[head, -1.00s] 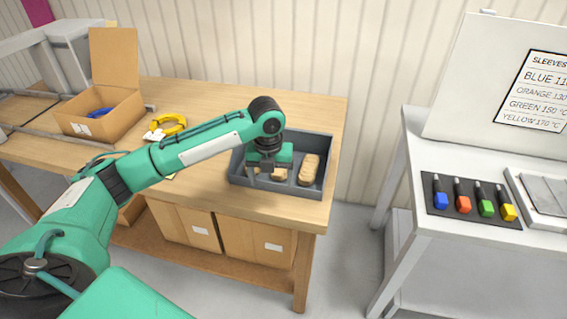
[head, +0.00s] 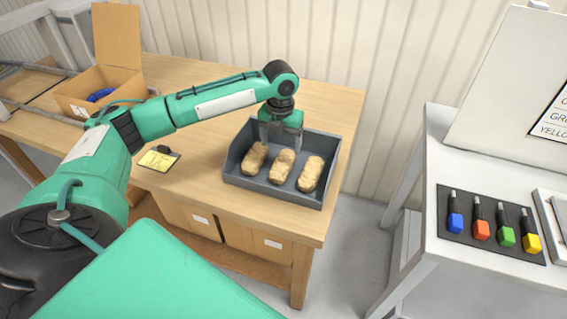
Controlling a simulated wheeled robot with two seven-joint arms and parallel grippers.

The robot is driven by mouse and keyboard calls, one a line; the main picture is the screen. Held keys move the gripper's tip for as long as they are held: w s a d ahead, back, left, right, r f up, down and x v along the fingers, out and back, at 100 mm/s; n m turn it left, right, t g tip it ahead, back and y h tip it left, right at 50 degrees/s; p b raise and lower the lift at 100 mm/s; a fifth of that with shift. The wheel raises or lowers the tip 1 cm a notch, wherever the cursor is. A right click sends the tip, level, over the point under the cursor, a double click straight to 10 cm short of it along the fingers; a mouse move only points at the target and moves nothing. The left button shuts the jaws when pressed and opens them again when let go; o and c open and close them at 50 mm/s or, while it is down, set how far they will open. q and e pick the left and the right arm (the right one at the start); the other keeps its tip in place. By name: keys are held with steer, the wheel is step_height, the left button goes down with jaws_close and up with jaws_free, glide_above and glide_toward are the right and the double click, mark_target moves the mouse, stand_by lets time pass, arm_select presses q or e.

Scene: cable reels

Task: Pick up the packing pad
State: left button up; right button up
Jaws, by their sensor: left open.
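Three tan, crinkled packing pads lie side by side in a grey tray (head: 268,191) on the wooden table: a left pad (head: 254,158), a middle pad (head: 282,165) and a right pad (head: 310,174). My left gripper (head: 280,140) points down over the back part of the tray, behind the left and middle pads. Its fingers are apart with nothing seen between them. I cannot tell its exact height above the tray floor. My right gripper is not in view.
An open cardboard box (head: 103,86) with a blue coil (head: 100,95) stands at the table's left. A yellow note on a dark holder (head: 158,159) lies left of the tray. A white bench (head: 440,240) with several coloured tools stands right, across a gap.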

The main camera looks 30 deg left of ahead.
mark_target(282, 161)
arm_select(q)
step_height(282, 161, down, 3)
steer(key=shift+w+r, duration=0.1)
steer(key=shift+w+f, duration=0.1)
steer(key=shift+f, duration=0.2)
steer(key=shift+f+p, duration=0.4)
steer(key=shift+f, duration=0.2)
step_height(282, 161, down, 4)
steer(key=shift+w+r+p, duration=0.1)
steer(key=shift+r+p, duration=0.1)
steer(key=shift+p, duration=0.25)
steer(key=shift+f, duration=0.25)
steer(key=shift+c, duration=0.9)
steer(key=c, duration=0.9)
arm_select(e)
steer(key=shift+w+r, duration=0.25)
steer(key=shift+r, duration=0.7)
